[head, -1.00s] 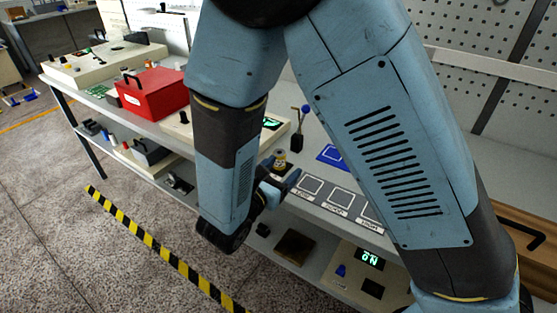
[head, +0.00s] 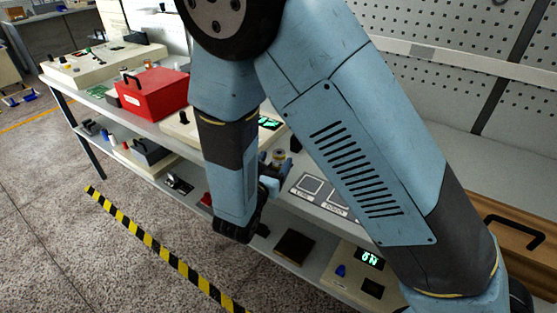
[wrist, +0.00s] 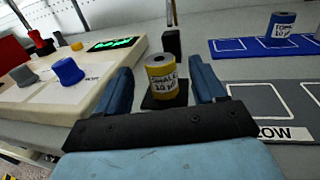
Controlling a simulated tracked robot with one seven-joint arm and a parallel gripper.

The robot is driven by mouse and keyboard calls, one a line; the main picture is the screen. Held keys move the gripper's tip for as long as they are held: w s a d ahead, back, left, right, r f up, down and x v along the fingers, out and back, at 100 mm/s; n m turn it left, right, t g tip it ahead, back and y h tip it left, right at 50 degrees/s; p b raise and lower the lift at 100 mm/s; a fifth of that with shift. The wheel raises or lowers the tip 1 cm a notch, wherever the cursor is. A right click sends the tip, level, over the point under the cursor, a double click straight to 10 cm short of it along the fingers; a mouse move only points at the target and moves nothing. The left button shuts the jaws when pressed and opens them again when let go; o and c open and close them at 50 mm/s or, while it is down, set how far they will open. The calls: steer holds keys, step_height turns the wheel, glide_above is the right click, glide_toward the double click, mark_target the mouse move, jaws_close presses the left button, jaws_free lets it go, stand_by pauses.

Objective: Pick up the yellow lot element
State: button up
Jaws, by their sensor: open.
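The yellow lot element (wrist: 162,80) is a small upright yellow cylinder with a white handwritten label and a hollow grey top. It stands on a dark square pad (wrist: 150,103) in the wrist view. My gripper (wrist: 161,66) is open, with one blue finger to the left of the element and one to the right. Gaps show on both sides, and the fingers do not appear to touch it. How deep it sits between them is hard to tell. In the head view the top of the element (head: 279,155) shows beside my gripper (head: 274,172), partly hidden by my arm.
A black post (wrist: 172,42) stands just behind the element. A blue lot element (wrist: 282,28) stands on a blue mat (wrist: 235,47) at right. A grey marked mat (wrist: 265,100) lies near the right finger. A cream panel (wrist: 50,108) with blue and grey knobs is at left.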

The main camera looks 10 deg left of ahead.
mark_target(281, 151)
steer(key=shift+w+d, duration=0.25)
steer(key=shift+w, duration=1.1)
steer(key=shift+w+d, duration=0.25)
steer(key=shift+w, duration=1.05)
steer(key=shift+c, duration=0.3)
steer(key=c, duration=1.1)
